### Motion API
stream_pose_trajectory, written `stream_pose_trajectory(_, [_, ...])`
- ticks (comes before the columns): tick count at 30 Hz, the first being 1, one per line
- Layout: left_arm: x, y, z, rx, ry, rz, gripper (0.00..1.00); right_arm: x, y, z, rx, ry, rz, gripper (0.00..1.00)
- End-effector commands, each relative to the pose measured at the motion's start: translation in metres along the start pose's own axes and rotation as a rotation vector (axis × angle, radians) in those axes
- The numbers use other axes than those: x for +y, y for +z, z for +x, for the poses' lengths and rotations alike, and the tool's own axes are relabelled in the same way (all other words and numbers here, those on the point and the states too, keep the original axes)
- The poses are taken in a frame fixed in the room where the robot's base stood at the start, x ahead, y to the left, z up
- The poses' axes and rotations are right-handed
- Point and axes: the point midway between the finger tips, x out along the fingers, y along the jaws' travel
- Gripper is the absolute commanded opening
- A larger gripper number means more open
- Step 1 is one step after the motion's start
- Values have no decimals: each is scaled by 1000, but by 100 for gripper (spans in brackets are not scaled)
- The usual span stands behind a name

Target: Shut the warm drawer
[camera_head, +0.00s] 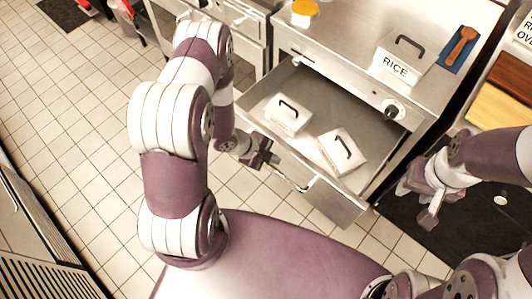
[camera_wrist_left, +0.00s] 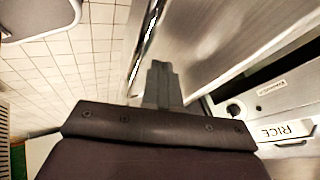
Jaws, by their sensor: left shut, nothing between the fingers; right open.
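The warm drawer (camera_head: 333,204) stands pulled out from the steel counter in the head view. Two white lidded containers with black handles lie inside it, one at the left (camera_head: 287,119) and one at the right (camera_head: 336,160). My left gripper (camera_head: 268,158) is shut and empty at the drawer's front left, close to the front panel and its bar handle (camera_head: 290,182); I cannot tell whether it touches. In the left wrist view the shut fingers (camera_wrist_left: 160,75) point along the steel drawer front (camera_wrist_left: 205,40). My right gripper (camera_head: 425,205) is open and empty, right of the drawer.
On the counter (camera_head: 345,50) stand a white RICE container (camera_head: 402,62), a yellow-lidded tub (camera_head: 304,10) and a wooden spoon on a blue mat (camera_head: 461,47). A control knob (camera_head: 391,110) sits above the drawer. Tiled floor (camera_head: 80,140) is clear at the left; a dark mat (camera_head: 400,225) lies at the right.

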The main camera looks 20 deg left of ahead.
Motion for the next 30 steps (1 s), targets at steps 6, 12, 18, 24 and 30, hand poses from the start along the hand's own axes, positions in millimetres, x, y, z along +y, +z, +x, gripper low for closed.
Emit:
stream_pose_trajectory(6, [0, 0, 23, 0, 1, 0, 0, 0, 0, 1, 0, 0, 0, 43])
stream_pose_trajectory(12, [0, 0, 26, -1, 0, 0, 0, 0, 0, 1, 0, 0, 0, 43])
stream_pose_trajectory(18, [0, 0, 26, -1, 0, -1, 0, 0, 0, 1, 0, 0, 0, 43])
stream_pose_trajectory(24, [-8, 0, 31, 0, -1, 1, 0, 0, 0, 3, 0, 0, 0, 43])
stream_pose_trajectory(30, [-34, 0, 44, 0, -3, 4, 0, 0, 1, 6, 0, 0, 0, 43])
